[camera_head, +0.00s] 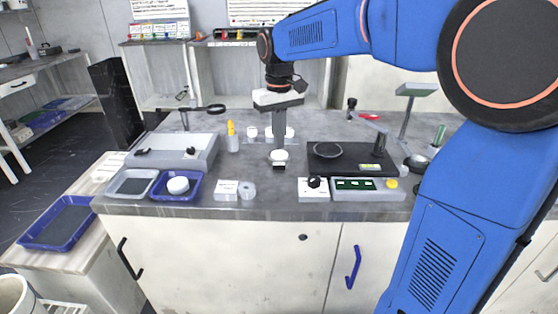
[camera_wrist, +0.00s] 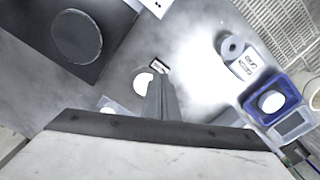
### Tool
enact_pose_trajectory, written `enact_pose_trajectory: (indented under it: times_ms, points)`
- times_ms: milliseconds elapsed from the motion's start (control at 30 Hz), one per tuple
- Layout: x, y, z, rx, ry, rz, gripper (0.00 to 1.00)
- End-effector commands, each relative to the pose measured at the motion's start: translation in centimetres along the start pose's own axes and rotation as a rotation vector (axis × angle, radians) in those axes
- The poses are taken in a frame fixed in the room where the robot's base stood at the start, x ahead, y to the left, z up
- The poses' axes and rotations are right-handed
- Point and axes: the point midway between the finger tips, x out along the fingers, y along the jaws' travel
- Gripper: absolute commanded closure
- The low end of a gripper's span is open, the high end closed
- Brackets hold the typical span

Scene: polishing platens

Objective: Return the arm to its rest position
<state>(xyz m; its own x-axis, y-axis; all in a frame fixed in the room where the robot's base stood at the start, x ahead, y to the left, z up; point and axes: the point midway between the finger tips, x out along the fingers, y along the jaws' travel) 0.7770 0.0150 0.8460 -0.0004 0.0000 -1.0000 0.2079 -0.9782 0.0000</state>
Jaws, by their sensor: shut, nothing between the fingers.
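My blue arm reaches in from the right of the head view, and my gripper (camera_head: 279,166) points down over the middle of the grey bench (camera_head: 270,205). The fingers are together with nothing between them; they also show shut in the wrist view (camera_wrist: 160,66). A white round piece (camera_wrist: 143,82) lies beside the fingers in the wrist view, partly hidden by them. I cannot tell how high the fingertips are above the bench.
A black polishing platen unit (camera_head: 325,167) stands right of my gripper, with a control box (camera_head: 345,194) before it. A blue tray (camera_head: 165,194) holding a white disc, a tape roll (camera_head: 247,190) and a yellow-topped bottle (camera_head: 233,140) are left. A magnifier (camera_head: 205,109) stands behind.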

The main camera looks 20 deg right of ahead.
Motion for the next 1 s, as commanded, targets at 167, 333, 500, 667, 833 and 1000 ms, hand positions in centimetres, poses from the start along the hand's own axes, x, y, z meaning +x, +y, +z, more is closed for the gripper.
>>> enact_pose_trajectory:
  times_ms: [167, 333, 500, 667, 833, 1000]
  points:
    - [-0.4, 0.0, 0.0, 0.000, 0.000, 0.000, 1.00]
    - [-0.4, 0.0, 0.0, 0.000, 0.000, 0.000, 1.00]
    - [-0.5, 0.2, 0.8, 0.005, 0.010, 0.000, 1.00]
    - [-0.8, 0.8, 4.0, 0.025, 0.049, 0.003, 1.00]
    - [-0.8, 1.5, 8.6, 0.054, 0.108, 0.007, 1.00]
    - [-0.1, 2.0, 13.0, 0.083, 0.165, 0.012, 1.00]
